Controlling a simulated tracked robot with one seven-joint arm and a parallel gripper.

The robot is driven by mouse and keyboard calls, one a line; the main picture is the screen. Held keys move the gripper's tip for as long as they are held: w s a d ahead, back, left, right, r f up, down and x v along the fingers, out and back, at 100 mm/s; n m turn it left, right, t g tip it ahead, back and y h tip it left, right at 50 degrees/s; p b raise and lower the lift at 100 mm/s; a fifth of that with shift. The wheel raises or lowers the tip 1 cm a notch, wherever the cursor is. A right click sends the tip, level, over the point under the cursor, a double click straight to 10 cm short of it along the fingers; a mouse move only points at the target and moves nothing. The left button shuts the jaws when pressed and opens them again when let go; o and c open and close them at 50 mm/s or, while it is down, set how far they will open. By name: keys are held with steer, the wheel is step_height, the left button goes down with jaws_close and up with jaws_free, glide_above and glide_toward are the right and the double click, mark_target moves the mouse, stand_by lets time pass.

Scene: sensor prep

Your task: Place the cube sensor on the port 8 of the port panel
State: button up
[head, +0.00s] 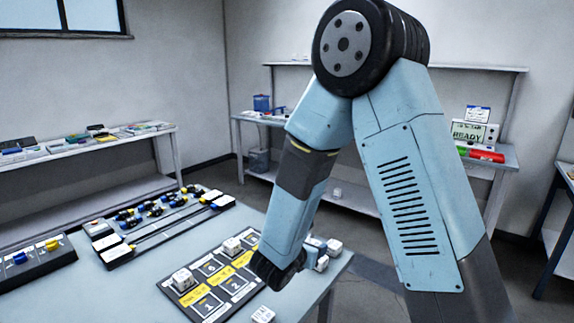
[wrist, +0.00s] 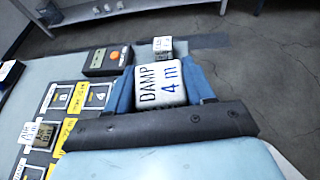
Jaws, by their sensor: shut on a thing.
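The cube sensor (wrist: 160,84), a white cube marked "DAMP 4 m", sits between the blue fingers of my gripper (wrist: 160,88) in the wrist view. My gripper is shut on it, just beyond the panel's edge. The port panel (wrist: 75,110) is dark with yellow labels and numbered squares. Port 8 (wrist: 62,98) shows bare, left of the held cube, with port 4 (wrist: 99,95) bare between them. In the head view the panel (head: 210,284) lies on the table, and my arm hides its right part and much of my gripper.
Other cubes stand on the panel (head: 184,279) (head: 232,246), and one lies at the front (head: 262,314). A dark box with an orange button (wrist: 107,60) and a small cube (wrist: 162,44) stand beyond the panel. A rail fixture (head: 160,225) stands at the table's back left.

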steer(key=w+d+n+t+y, duration=0.1)
steer(key=w+d+n+y, duration=0.1)
steer(key=w+d, duration=1.4)
steer(key=shift+w+d+r+n+y, duration=0.25)
steer(key=shift+w+d+n+y, duration=0.2)
steer(key=shift+w, duration=0.25)
steer(key=shift+a, duration=0.15)
